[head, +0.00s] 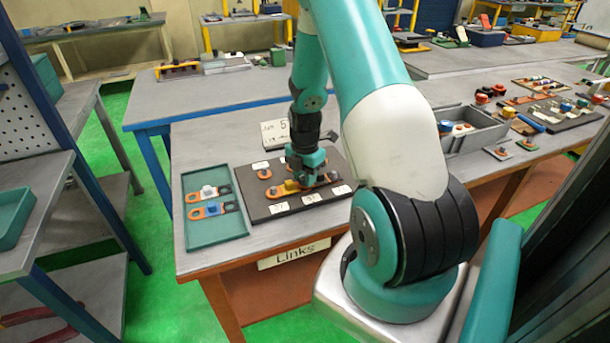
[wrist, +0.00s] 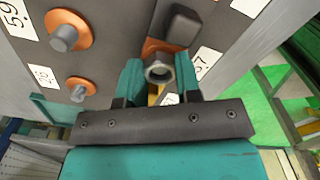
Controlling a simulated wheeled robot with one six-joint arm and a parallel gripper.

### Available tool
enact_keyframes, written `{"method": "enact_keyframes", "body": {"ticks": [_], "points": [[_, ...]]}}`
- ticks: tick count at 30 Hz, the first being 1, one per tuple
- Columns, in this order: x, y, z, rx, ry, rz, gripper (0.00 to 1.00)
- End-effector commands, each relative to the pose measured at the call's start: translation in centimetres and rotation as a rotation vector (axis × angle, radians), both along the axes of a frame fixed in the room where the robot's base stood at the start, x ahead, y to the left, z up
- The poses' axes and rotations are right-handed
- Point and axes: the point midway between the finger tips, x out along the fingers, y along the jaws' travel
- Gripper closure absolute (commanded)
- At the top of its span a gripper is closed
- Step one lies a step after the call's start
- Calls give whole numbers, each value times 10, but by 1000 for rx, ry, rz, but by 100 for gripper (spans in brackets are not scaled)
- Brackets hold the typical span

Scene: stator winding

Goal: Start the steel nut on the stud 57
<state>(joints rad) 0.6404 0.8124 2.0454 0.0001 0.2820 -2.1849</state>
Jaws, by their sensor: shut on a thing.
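In the wrist view, my gripper (wrist: 160,76) is shut on the steel nut (wrist: 159,71), a grey hex ring held between the two green fingertips. Just behind the nut is an orange washer-like piece (wrist: 153,46) on the dark board (wrist: 112,50). A label reading 57 (wrist: 205,60), partly covered, lies by the right finger. The stud by that label is hidden behind the nut, so I cannot tell whether the nut touches it. In the head view, my gripper (head: 306,172) is low over the board (head: 262,205); the nut is too small to make out there.
In the wrist view, two other studs on orange pieces (wrist: 64,36) (wrist: 80,88) stand left of my gripper, and a dark block (wrist: 183,25) stands beyond. In the head view, a green tray (head: 216,238) with orange links lies left of the board. A grey bin (head: 480,137) stands right.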

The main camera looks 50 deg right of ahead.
Motion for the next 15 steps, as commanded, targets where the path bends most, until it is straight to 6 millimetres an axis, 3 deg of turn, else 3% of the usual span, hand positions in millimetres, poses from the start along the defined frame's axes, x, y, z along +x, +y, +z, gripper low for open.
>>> {"method": "enact_keyframes", "body": {"ticks": [11,15], "points": [[-1,1,-3,3,4,-1,87],[-2,1,-2,3,5,-93,87]]}}
